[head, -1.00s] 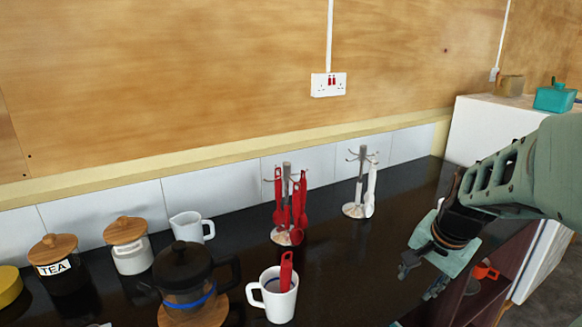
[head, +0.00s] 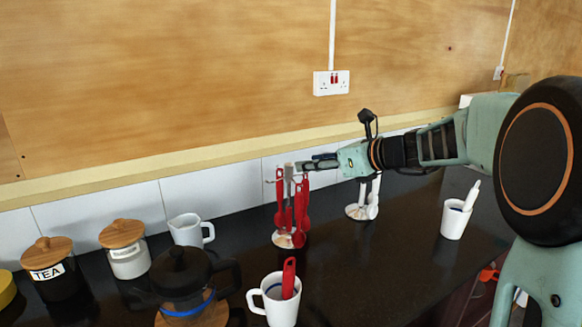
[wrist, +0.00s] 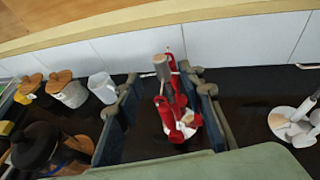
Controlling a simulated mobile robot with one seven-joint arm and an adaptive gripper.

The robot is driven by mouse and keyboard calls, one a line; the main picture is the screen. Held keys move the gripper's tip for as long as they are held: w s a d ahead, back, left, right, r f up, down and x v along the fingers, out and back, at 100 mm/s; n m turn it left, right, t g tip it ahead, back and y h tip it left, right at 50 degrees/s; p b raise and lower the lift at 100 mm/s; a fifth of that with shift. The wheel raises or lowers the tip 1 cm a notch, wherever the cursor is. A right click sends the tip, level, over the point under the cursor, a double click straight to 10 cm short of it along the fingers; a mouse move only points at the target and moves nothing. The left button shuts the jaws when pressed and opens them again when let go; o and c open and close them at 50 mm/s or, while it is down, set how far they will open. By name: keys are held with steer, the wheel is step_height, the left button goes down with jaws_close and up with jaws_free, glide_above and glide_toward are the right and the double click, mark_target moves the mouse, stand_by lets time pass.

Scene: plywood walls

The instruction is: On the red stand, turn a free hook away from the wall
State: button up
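The red stand (head: 289,205) is a metal post on a round base with red utensils hanging from its hooks. It stands on the dark counter near the wall. A thin bare hook sticks out left of its top in the head view. My gripper (head: 306,166) reaches in from the right at the height of the stand's top. In the wrist view my gripper (wrist: 166,82) is open, its fingers apart on either side of the red stand (wrist: 161,68). Whether a finger touches a hook I cannot tell.
A second stand with white utensils (head: 362,205) is partly hidden below my arm. A white mug with a red utensil (head: 281,309) stands in front, another white mug (head: 455,219) at right. A coffee pot (head: 184,272), jars and a jug (head: 187,229) stand left.

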mark_target(292, 166)
steer(key=x, duration=0.9)
steer(key=shift+w+a+f, duration=0.1)
steer(key=shift+f, duration=0.05)
steer(key=shift+c, duration=0.2)
jaws_close()
